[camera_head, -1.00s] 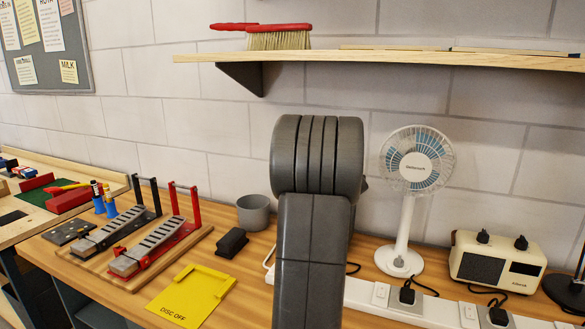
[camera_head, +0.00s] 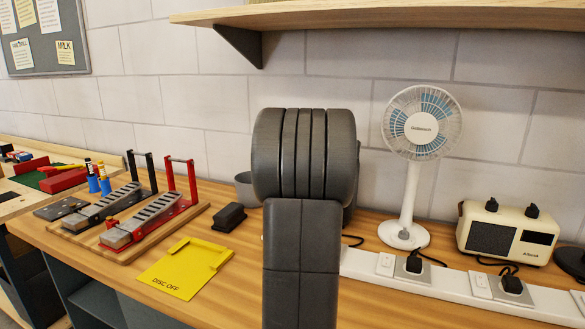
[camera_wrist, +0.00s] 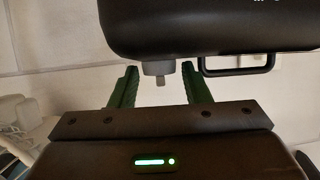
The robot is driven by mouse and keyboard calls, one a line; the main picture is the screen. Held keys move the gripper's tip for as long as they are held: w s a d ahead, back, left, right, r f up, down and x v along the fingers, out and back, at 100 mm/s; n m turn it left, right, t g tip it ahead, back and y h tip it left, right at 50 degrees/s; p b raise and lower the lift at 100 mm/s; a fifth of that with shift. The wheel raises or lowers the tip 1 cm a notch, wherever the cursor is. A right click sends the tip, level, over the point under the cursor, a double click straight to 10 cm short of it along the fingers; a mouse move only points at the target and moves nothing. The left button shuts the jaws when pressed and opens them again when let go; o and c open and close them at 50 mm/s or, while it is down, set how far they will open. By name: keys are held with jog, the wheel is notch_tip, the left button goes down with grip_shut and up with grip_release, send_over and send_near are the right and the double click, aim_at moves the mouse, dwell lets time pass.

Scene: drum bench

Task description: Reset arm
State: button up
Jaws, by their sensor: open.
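In the wrist view, a dark rounded body (camera_wrist: 205,28), which looks like the fan heater, fills the upper right. A small grey dial (camera_wrist: 158,68) with a narrow tab sticks out of its lower edge. My gripper (camera_wrist: 163,88) is open, with one green finger on each side of the dial's tab and a gap visible around the tab. I cannot tell how far the dial is from the fingertips in depth, or its setting; no markings are readable. In the head view the heater and my gripper do not show clearly; my grey arm covers the middle.
A black handle (camera_wrist: 238,62) stands out right of the dial. On the bench are a white fan (camera_head: 421,125), a cream radio (camera_head: 508,232), a white power strip (camera_head: 450,285) with plugs, a yellow plate (camera_head: 185,267), a black block (camera_head: 228,217) and a grey cup (camera_head: 243,186). A shelf (camera_head: 400,14) hangs above.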

jog(key=shift+a+m+g+h+b, duration=0.2)
jog(key=shift+m+g+h+b, duration=0.25)
jog(key=shift+m+h, duration=0.55)
